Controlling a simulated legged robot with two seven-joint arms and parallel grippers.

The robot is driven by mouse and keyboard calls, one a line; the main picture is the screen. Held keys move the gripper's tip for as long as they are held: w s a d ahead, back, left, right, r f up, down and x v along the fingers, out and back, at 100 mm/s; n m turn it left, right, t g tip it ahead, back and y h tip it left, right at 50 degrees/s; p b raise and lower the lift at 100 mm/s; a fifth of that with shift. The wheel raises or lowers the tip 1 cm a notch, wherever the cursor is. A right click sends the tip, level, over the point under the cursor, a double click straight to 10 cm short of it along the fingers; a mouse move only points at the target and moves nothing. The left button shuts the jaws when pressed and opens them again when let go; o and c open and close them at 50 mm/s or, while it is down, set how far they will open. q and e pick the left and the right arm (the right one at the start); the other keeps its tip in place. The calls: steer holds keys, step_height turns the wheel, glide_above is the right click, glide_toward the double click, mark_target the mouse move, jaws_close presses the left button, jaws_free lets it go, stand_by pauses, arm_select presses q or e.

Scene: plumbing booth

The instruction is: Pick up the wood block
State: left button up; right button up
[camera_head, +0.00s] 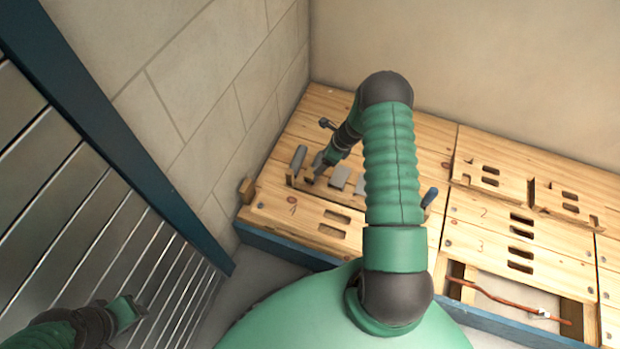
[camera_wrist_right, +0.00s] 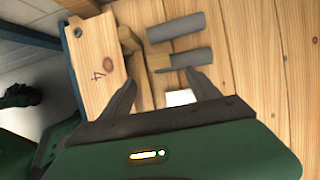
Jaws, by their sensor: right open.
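A small brown wood block (camera_head: 247,190) stands at the bench's left edge, by the wall. What looks like the same block shows at the top left of the wrist view (camera_wrist_right: 82,6). My right gripper (camera_head: 318,168) is over a wooden rack with grey pieces, to the right of the block and apart from it. In the wrist view its open fingers (camera_wrist_right: 164,80) straddle part of the rack (camera_wrist_right: 144,82), with nothing visibly gripped. My left gripper (camera_head: 130,310) hangs low at the left, away from the bench; its jaw opening is unclear.
Grey cylinders (camera_wrist_right: 175,27) lie close to my right fingertips. A T-shaped tool (camera_head: 326,124) is behind the rack. Stone wall (camera_head: 215,95) borders the bench's left side. Slotted boards (camera_head: 500,225) and a copper pipe (camera_head: 500,299) are to the right.

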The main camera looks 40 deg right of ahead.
steer(key=b+x, duration=0.5)
steer(key=x, duration=0.5)
steer(key=shift+w+a+f, duration=0.1)
steer(key=shift+a+f, duration=0.05)
steer(key=shift+f, duration=0.15)
steer(key=shift+r, duration=0.15)
steer(key=c, duration=1.5)
steer(key=shift+r, duration=0.1)
steer(key=shift+c, duration=0.2)
